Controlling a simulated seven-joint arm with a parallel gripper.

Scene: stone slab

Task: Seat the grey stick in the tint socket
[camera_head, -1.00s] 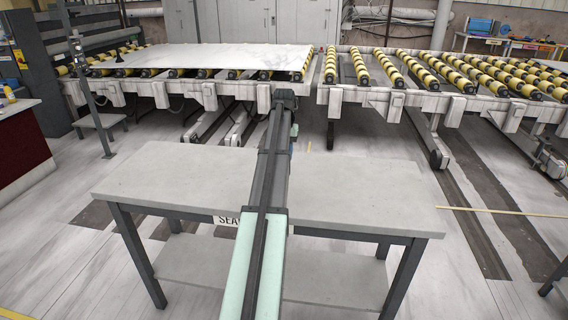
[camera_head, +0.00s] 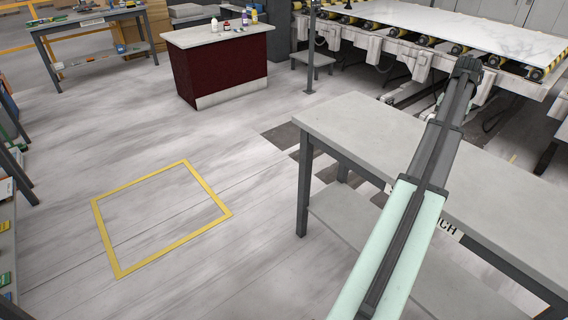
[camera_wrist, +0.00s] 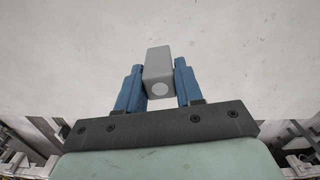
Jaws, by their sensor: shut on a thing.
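The grey stick (camera_wrist: 158,64) is a short square block with a pale round spot on its near end. In the wrist view, my gripper (camera_wrist: 158,82) is shut on it, one blue finger on each side. The stick points away from the wrist over a pale flat surface (camera_wrist: 240,70); I cannot tell whether it touches that surface. In the head view my arm reaches to the upper right, and the fingers and stick cannot be made out. I see no tint socket that I can identify in either view.
A grey workbench (camera_head: 372,128) stands under my arm. Behind it a white slab (camera_head: 470,28) lies on a roller table. A dark red counter (camera_head: 222,72) holds several small bottles. A yellow square (camera_head: 160,215) marks clear floor at left. Another bench (camera_head: 88,20) stands far left.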

